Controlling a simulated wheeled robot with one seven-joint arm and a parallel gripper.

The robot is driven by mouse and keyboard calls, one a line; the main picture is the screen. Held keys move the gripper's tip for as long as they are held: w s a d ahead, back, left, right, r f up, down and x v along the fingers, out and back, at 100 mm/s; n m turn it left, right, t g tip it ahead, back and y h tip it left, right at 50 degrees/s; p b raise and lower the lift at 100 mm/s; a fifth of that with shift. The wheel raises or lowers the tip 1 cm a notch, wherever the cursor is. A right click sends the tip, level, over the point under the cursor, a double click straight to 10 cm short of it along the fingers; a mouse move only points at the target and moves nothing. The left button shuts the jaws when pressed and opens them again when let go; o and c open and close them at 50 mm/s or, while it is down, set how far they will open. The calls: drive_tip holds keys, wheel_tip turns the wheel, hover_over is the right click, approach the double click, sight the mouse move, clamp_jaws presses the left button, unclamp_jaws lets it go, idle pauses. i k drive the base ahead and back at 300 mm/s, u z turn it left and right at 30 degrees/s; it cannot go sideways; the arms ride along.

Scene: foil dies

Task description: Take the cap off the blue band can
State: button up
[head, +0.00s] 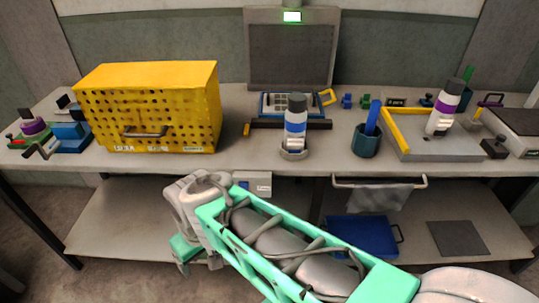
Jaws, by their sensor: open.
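The blue band can (296,137) is white with a blue band and stands upright near the middle of the bench. The can's base is in a round pale holder (293,155) near the bench's front edge. My gripper (198,264) is at the lower left, in front of and below the bench top, well apart from the can. It points down, looks empty and is open, though its fingers show only small and partly behind my arm.
A yellow perforated box (150,108) stands left of the can. A dark bar (262,125) lies just behind it. Bench front beside the can is clear.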

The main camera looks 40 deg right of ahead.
sight(296, 101)
drive_tip(key=z, duration=1.4)
drive_tip(key=i, duration=0.45)
drive_tip(key=u, duration=1.05)
